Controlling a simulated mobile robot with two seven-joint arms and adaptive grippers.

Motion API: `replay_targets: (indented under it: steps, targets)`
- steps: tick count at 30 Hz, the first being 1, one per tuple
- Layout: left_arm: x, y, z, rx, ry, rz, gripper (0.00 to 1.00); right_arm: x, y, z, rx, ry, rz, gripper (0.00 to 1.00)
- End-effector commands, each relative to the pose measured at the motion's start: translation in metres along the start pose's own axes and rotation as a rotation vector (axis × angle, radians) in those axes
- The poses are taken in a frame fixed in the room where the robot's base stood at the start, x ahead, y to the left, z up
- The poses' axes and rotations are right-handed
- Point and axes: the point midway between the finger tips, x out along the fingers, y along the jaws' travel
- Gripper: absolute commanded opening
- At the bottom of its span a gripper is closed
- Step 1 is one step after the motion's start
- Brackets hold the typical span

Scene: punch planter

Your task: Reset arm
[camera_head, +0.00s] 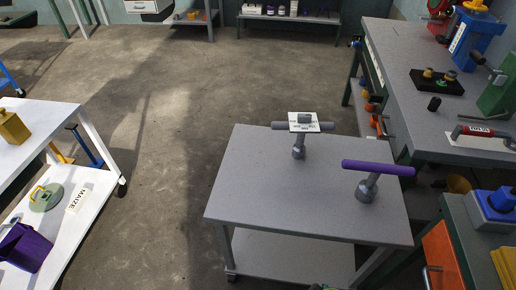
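Neither of my grippers shows clearly in the head view. No arm comes in from the left or the right. A grey cart (250,192) stands in front of me, right of the middle. On its top stand two T-shaped tools. One tool has a grey crossbar (285,125) with a white label on it. The other tool has a purple crossbar (379,168) and stands nearer the right edge of the cart. Nothing is seen holding either tool.
A white two-level cart (90,110) at left carries a yellow block (12,127), a purple container (25,247) and a "MAIZE" card (78,198). A grey workbench (400,60) with tools runs along the right. An orange drawer (441,258) is below. The middle floor is clear.

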Motion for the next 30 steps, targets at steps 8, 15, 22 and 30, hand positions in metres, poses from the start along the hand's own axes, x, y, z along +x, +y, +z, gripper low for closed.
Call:
replay_targets:
  steps: [8, 15, 22, 30]
  targets:
    - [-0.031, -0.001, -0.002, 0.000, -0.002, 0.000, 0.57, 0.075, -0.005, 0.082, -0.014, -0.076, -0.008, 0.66]
    - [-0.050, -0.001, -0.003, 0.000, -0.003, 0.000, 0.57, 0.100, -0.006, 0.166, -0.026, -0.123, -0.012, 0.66]
    - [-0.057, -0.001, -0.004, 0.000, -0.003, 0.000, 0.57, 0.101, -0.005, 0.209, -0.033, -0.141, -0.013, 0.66]
    - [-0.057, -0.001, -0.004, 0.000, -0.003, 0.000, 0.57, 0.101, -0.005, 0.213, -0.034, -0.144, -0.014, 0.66]
